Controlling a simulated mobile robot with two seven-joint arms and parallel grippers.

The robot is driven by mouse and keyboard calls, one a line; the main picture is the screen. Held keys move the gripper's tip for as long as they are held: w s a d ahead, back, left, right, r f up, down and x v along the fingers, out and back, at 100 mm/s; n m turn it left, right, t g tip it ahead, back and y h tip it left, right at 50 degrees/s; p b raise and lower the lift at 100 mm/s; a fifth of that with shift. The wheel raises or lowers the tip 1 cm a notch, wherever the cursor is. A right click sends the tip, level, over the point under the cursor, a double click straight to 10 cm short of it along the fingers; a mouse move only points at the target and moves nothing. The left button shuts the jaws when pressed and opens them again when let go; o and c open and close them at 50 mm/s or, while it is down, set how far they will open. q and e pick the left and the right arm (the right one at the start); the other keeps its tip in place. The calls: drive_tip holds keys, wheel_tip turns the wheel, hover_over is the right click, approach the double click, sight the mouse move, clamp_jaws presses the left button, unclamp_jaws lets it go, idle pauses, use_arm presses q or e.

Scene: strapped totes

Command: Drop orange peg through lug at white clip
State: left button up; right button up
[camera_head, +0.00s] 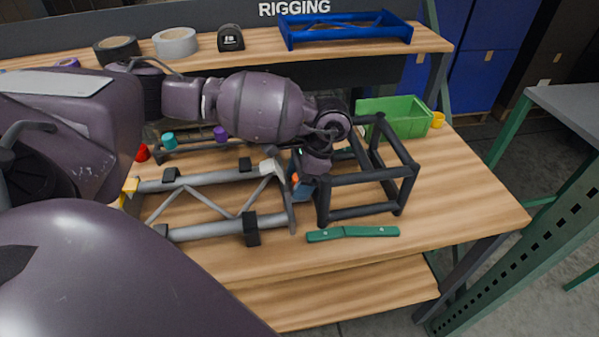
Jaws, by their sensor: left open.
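A small part of the orange peg (295,180) shows at the right end of the grey truss frame (205,180), close to the white clip (268,166). My left gripper (301,188) reaches down from above right beside the peg; its jaws are open. The gripper and wrist cover much of this spot, so the lug is hidden and I cannot tell how far the peg sits in it. A yellow clip (130,186) is at the frame's left end. My right gripper is not in view.
A black cube-shaped frame (365,180) stands just right of the gripper. A green bin (402,112) is behind it. A rack with coloured pegs (190,152) is behind the truss. The bench's right front is clear.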

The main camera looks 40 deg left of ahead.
use_arm(q)
drive_tip(key=shift+w+r, duration=0.15)
drive_tip(key=shift+r, duration=0.35)
drive_tip(key=v, duration=1)
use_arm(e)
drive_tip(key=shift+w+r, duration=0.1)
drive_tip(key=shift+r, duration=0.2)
use_arm(q)
drive_tip(key=shift+d, duration=0.1)
